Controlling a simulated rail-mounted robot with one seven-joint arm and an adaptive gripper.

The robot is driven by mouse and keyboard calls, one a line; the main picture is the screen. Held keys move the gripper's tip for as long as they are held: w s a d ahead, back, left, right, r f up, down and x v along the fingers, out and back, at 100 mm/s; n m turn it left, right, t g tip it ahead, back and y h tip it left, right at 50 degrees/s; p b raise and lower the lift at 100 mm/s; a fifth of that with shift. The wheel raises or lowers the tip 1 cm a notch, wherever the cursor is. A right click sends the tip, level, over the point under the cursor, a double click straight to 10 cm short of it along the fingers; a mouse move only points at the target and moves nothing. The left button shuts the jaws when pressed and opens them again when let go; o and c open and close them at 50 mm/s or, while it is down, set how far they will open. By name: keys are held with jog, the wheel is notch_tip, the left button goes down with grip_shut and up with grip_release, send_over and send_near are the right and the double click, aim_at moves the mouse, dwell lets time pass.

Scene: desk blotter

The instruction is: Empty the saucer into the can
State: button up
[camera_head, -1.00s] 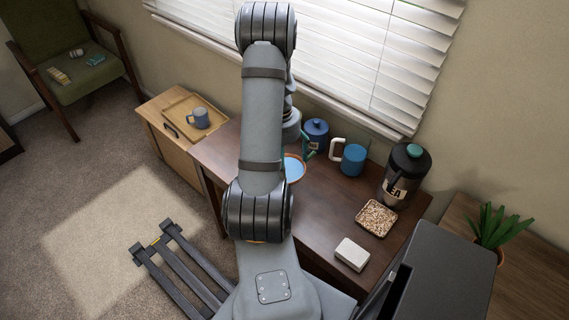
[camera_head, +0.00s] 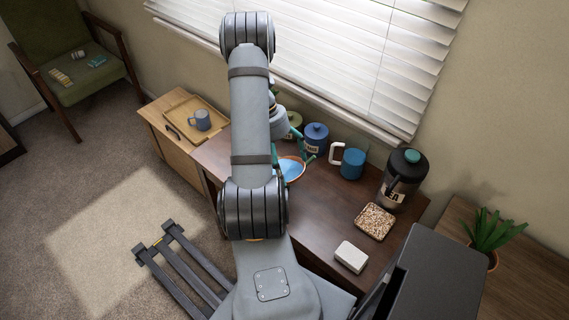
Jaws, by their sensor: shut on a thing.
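The saucer (camera_head: 292,170) is a shallow dish with an orange-brown rim and a light blue inside, partly hidden behind my arm. My gripper (camera_head: 306,157), with teal fingers, is at its right rim and appears shut on it. The contents are too small to make out, and I cannot tell whether the saucer touches the desk. Possible cans stand near the window: a blue lidded canister (camera_head: 316,138) with a label, just right of my gripper, and a green one (camera_head: 293,121) partly hidden behind my wrist. A dark labelled canister (camera_head: 397,184) with a teal-topped lid stands further right.
A blue mug (camera_head: 352,162) with a white handle stands right of the blue canister. A square dish of grainy bits (camera_head: 375,221) and a white block (camera_head: 351,256) are on the right of the brown desk (camera_head: 325,210). The desk's middle is clear.

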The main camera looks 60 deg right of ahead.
jog(key=shift+w+r+g+p, duration=0.4)
jog(key=shift+r+g+p, duration=0.15)
jog(key=shift+g+p, duration=0.7)
